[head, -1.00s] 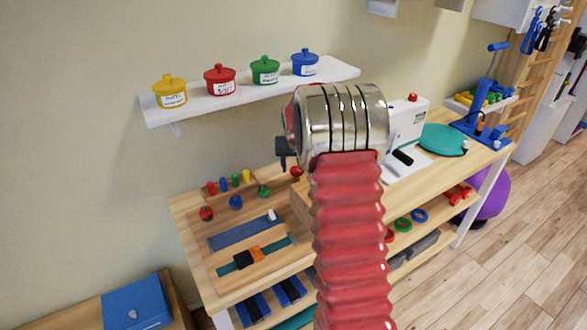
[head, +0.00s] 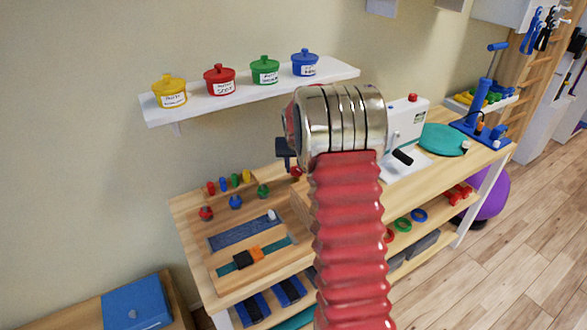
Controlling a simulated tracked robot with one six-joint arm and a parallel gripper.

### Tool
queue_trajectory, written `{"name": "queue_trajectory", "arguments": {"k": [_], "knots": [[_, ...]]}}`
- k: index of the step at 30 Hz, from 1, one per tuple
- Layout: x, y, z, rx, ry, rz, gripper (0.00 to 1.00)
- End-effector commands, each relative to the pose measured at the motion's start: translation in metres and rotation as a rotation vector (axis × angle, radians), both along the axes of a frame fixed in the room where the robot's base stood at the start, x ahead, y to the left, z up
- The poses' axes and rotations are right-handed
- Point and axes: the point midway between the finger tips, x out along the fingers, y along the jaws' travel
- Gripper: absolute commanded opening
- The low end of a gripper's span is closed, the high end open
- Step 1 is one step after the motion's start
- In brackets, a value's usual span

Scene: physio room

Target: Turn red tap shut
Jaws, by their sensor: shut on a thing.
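My gripper (head: 288,162) shows as a small dark shape just left of my own large metal and red arm link, which hides most of the scene behind it. A red piece (head: 297,173), which looks like the red tap, sits right under the gripper's tip at the back of the wooden bench. The gripper is shut on it. Only a little of the red piece shows, so its turned position cannot be told.
The bench (head: 205,285) carries a red knob (head: 206,213), a blue knob (head: 235,202), a green knob (head: 263,190) and coloured pegs. A white shelf (head: 205,105) with lidded pots hangs above. A white device (head: 407,122) stands right of my arm.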

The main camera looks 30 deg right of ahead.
Motion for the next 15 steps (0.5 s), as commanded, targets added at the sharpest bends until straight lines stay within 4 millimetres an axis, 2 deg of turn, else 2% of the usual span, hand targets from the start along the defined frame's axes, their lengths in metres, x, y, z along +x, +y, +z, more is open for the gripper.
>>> {"name": "queue_trajectory", "arguments": {"k": [15], "knots": [[0.0018, 0.0027, 0.0, 0.001, 0.0, -0.138, 0.14]]}}
